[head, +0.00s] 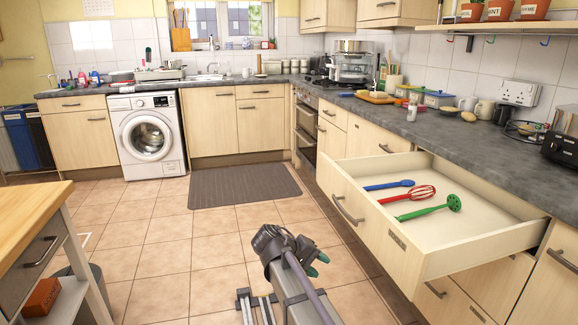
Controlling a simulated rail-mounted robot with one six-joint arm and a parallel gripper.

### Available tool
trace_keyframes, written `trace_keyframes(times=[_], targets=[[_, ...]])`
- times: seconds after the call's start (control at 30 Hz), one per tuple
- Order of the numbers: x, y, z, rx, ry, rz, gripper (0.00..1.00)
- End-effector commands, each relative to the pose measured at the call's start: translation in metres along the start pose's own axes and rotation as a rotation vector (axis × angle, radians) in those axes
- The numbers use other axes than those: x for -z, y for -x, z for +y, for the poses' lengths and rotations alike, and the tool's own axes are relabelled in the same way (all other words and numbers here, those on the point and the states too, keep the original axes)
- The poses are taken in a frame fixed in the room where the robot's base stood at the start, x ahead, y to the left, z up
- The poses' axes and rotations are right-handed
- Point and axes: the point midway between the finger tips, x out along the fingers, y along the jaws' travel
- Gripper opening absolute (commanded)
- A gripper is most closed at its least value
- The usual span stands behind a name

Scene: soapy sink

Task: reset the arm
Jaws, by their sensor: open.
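My gripper (318,265) shows small at the bottom middle of the head view, beside the dark joint of my arm. Its two green fingertips stand apart, with nothing seen between them. My arm is folded low over the tiled floor, left of the open drawer (372,217) and apart from it. In the drawer lie a blue spoon (388,185), a red whisk (408,194) and a green masher (431,208), side by side.
The pulled-out drawer juts into the aisle at the right. A wood-topped unit (30,212) stands at the left. A grey mat (243,186) lies on the open floor ahead. The right counter (425,128) holds containers, mugs and a black toaster (562,148).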

Motion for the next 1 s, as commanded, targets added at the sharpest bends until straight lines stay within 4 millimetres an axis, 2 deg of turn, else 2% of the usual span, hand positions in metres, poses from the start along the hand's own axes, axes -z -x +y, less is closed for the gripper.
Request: trace_keyframes(times=[0.03, 0.1, 0.23, 0.33, 0.37, 0.4, 0.43, 0.5, 0.67, 0.77, 0.9, 1.0], targets=[[-0.039, -0.015, -0.012, 0.14, -0.013, -0.01, 0.43], [-0.073, -0.028, -0.03, 0.336, -0.04, -0.018, 0.43], [-0.136, -0.036, -0.054, 0.658, -0.121, -0.032, 0.43], [-0.188, -0.04, -0.06, 0.866, -0.221, -0.051, 0.43], [-0.201, -0.045, -0.057, 0.893, -0.253, -0.062, 0.43], [-0.209, -0.059, -0.046, 0.889, -0.295, -0.082, 0.43], [-0.206, -0.059, -0.032, 0.887, -0.313, -0.091, 0.43], [-0.203, -0.03, -0.004, 0.886, -0.299, -0.086, 0.43], [-0.206, 0.008, 0.042, 0.884, -0.297, -0.085, 0.43], [-0.208, 0.037, 0.077, 0.883, -0.297, -0.085, 0.43], [-0.211, 0.088, 0.139, 0.883, -0.296, -0.085, 0.43], [-0.214, 0.117, 0.175, 0.882, -0.296, -0.085, 0.43]])
